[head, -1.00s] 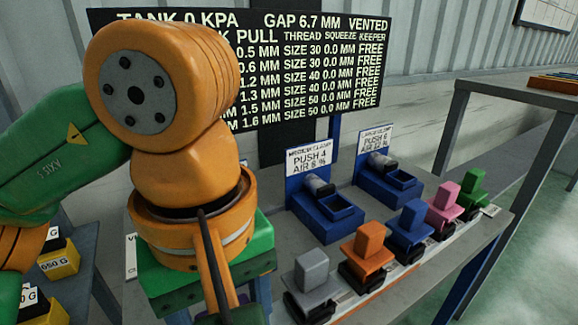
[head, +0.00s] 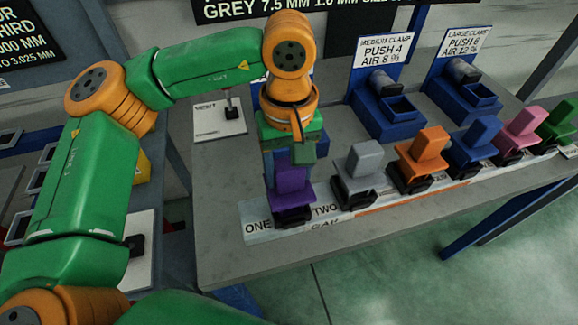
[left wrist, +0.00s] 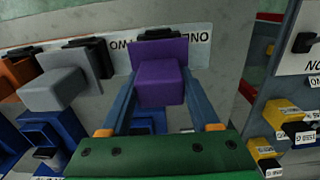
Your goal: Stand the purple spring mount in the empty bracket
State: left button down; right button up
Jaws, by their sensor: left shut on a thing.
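The purple spring mount (head: 291,187) is upright at the left end of the front row in the head view. My left gripper (head: 290,158) is above it, shut on its block; in the left wrist view the purple block (left wrist: 160,82) sits between the two fingers. A black bracket (head: 293,217) is directly under the mount, and its dark edge also shows behind the purple plate in the left wrist view (left wrist: 160,33). The mount's foot looks at or in the bracket, but I cannot tell whether it is fully seated. My right gripper is not in view.
Grey (head: 361,160), orange (head: 424,150), blue (head: 474,142), pink and green mounts stand in black brackets to the right. Two blue clamp stations (head: 385,105) stand behind them. The table's (head: 330,243) front strip is clear.

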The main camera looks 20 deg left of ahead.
pick_arm(q)
jog(key=c, duration=0.5)
grip_release()
jog(key=shift+f, duration=0.1)
jog(key=o, duration=0.4)
jog(key=shift+s, duration=0.15)
jog(key=shift+r, duration=0.65)
notch_tip(320, 180, up, 11)
jog(key=shift+r+p, duration=0.1)
jog(key=shift+p, duration=1)
